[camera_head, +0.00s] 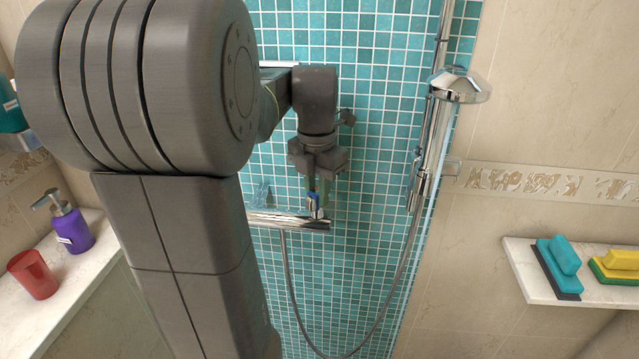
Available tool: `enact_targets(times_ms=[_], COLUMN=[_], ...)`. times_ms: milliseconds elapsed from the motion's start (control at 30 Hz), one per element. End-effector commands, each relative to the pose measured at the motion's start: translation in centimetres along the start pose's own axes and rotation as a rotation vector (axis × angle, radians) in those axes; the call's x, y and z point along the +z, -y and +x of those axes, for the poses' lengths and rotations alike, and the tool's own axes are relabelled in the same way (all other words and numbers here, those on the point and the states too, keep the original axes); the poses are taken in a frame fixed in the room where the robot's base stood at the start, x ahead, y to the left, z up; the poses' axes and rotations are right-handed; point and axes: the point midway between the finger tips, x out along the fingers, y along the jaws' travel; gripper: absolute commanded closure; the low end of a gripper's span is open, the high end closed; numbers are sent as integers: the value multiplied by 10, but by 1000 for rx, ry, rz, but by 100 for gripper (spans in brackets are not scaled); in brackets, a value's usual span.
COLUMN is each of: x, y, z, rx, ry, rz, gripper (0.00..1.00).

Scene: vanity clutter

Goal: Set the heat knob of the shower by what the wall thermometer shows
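The shower's chrome mixer bar (290,221) runs across the teal tiled wall, its left part hidden behind my arm. A small part with a blue mark (315,199), possibly the heat knob, shows at the bar's right end. My gripper (318,192) points down right at this part, with its fingers overlapping it in the picture. I cannot tell whether they touch or grip it. No thermometer can be made out; a pale edge (279,64) of something shows behind my arm.
A chrome riser rail with shower head (458,86) and a looping hose (388,318) are right of my gripper. A right shelf (520,262) holds teal and yellow sponges (622,260). At left, a ledge (85,272) holds a purple dispenser (70,229) and red cup (33,275).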

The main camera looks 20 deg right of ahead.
Motion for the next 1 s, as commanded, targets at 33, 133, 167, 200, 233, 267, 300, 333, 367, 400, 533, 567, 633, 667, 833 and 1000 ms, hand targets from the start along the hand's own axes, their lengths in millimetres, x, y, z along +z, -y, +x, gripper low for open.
enact_targets(times_ms=[33,133,167,200,233,267,300,333,367,400,533,567,633,667,833,1000], x=[0,0,0,0,0,0,0,0,0,0,0,0,0,0,0,0], y=[0,0,0,0,0,0,0,0,0,0,0,0,0,0,0,0], z=[0,0,0,0,0,0,0,0,0,0,-4,-6,-12,-15,-33,-50], rx=[-1,-1,-1,0,0,0,0,0,0,0,0,0,0,0,0,0], ry=[-2,-1,-1,-1,-1,-1,-1,-1,-1,-1,0,0,0,0,0,0], rz=[1,2,2,2,2,2,2,2,2,3,3,3,3,3,3,3], gripper=[70,51,45,42,42,42,42,42,42,42,42,42,42,42,42,42])
